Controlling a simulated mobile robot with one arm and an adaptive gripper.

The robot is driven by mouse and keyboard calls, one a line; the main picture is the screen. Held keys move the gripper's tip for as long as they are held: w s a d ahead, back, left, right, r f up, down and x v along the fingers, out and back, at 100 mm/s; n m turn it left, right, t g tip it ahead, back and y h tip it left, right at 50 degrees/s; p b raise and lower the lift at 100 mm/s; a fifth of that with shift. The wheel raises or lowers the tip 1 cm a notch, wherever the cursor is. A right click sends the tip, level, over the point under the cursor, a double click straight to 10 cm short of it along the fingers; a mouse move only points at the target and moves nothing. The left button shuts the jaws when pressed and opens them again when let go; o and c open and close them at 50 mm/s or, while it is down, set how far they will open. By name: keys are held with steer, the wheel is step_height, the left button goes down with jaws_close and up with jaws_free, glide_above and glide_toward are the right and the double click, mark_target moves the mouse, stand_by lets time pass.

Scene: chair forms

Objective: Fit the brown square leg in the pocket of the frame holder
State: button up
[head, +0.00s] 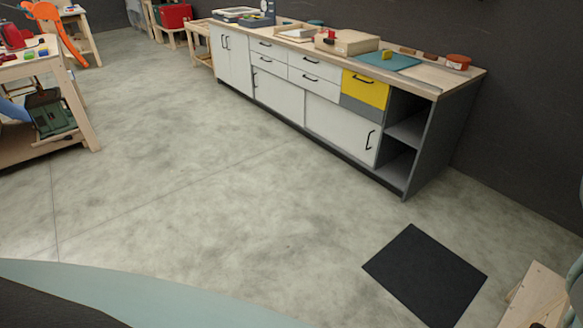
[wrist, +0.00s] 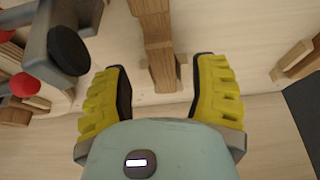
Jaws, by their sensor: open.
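In the wrist view my gripper (wrist: 160,74) is open, with one yellow ribbed finger on each side. A brown square wooden piece (wrist: 160,50), which looks like the leg, lies between and beyond the fingertips. There is a visible gap on both sides of it, and nothing is held. Its upper end runs out at the top of the view. I cannot tell whether it stands in anything. The frame holder and its pocket cannot be made out for certain. The head view does not show my gripper.
A grey bracket with a black round pad (wrist: 69,50) and red knobs (wrist: 25,85) are close on the left. Another wooden part (wrist: 293,62) is at the right on the pale board (wrist: 250,30). The head view shows a workbench (head: 440,88), a dark mat (head: 425,275) and clear floor.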

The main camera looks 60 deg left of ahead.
steer(key=v, duration=0.6)
steer(key=shift+r, duration=0.15)
steer(key=shift+a, duration=0.15)
steer(key=shift+w, duration=0.15)
